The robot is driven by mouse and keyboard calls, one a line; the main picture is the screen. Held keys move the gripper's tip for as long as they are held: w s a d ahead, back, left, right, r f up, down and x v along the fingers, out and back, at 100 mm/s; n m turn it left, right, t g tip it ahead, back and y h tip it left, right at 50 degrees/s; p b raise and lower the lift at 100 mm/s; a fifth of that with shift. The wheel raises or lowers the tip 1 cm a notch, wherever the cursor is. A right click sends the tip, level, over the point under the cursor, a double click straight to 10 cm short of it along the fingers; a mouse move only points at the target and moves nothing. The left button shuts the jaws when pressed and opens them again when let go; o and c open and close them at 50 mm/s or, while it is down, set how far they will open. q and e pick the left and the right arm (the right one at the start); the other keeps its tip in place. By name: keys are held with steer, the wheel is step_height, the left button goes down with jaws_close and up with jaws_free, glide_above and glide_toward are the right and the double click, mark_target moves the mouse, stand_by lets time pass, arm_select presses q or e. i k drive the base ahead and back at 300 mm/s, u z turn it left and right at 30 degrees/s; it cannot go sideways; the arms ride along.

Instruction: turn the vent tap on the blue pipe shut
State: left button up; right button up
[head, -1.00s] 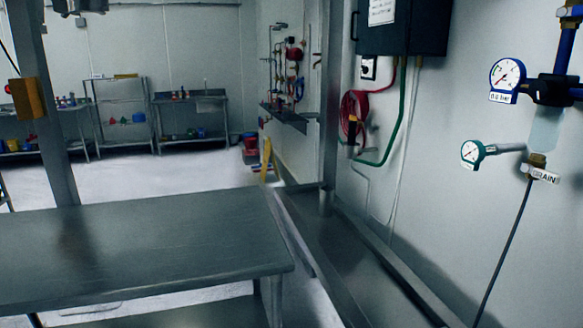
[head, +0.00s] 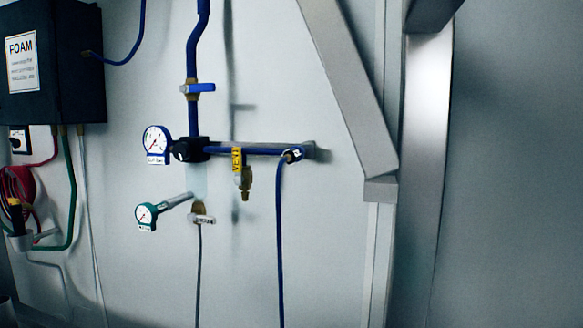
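The blue pipe (head: 194,115) comes down the wall in the head view and meets a dark fitting; a blue branch (head: 262,151) runs right from there. A brass tap (head: 245,181) hangs under the branch, with a yellow tag marked VENT (head: 237,160) at its top. It is too small to tell how its handle stands. Another valve with a blue handle (head: 198,88) sits higher on the vertical pipe. Neither of my grippers is in view.
A blue-rimmed gauge (head: 156,140) and a green gauge (head: 146,213) sit left of the pipe. A dark FOAM box (head: 50,65) is at far left. A blue hose (head: 280,240) hangs from the branch. A metal post (head: 428,150) stands at right.

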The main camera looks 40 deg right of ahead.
mark_target(236, 151)
steer(key=z, duration=0.3)
steer(key=k, duration=1.25)
steer(key=u, duration=0.65)
steer(key=i, duration=0.95)
steer(key=z, duration=0.6)
steer(key=i, duration=0.85)
steer(key=z, duration=0.35)
